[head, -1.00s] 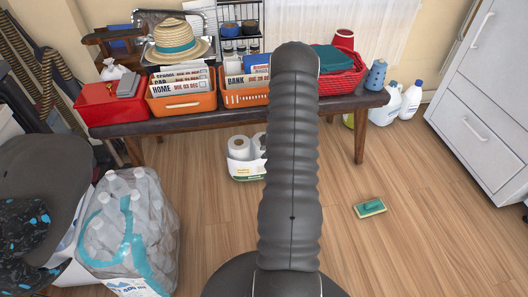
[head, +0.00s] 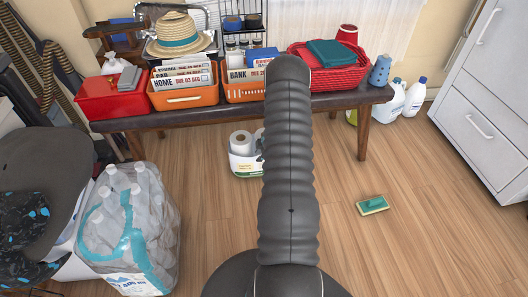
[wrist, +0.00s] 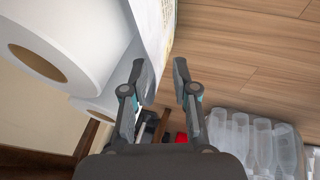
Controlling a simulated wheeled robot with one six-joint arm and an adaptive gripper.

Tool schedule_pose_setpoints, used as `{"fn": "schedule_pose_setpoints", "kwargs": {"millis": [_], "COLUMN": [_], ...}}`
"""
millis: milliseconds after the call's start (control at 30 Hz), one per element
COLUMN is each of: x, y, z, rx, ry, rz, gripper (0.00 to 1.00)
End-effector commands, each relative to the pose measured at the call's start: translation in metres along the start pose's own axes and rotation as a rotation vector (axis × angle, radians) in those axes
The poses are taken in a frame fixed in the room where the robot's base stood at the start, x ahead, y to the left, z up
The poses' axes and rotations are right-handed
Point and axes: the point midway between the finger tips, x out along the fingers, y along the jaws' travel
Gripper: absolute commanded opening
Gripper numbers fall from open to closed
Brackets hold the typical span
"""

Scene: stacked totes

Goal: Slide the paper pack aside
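The paper pack (head: 246,170) stands on the floor under the bench in the head view, with white rolls showing above a printed wrapper. My arm hides its right part. In the wrist view the rolls (wrist: 80,40) fill the upper left, large and close, with the wrapper (wrist: 155,35) along their right side. My gripper (wrist: 158,70) is open, with nothing seen held between its fingers. Its left finger overlaps the wrapper's edge in the picture; I cannot tell whether it touches. The right finger shows against the bare floor.
The dark bench (head: 240,111) above the pack carries a red box (head: 120,100), orange file bins (head: 185,98) and a red basket (head: 330,75). A bottle pack (head: 128,225) stands front left.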

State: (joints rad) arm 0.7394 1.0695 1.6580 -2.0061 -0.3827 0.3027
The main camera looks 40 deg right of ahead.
Motion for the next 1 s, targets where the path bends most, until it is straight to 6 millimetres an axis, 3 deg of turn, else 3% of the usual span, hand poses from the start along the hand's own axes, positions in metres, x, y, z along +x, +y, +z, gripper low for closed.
{"fn": "schedule_pose_setpoints", "kwargs": {"millis": [200,400,867,967,1000], "x": [0.038,0.059,0.066,0.066,0.066], "y": [-0.001,-0.001,0.000,0.000,0.000], "z": [0.001,0.000,0.000,0.000,0.000], "rx": [0.000,0.000,0.001,0.001,0.001], "ry": [0.000,-0.001,-0.001,-0.001,-0.001], "rz": [-0.001,-0.001,0.000,0.000,0.000], "gripper": [0.28,0.28,0.28,0.03,0.00]}}
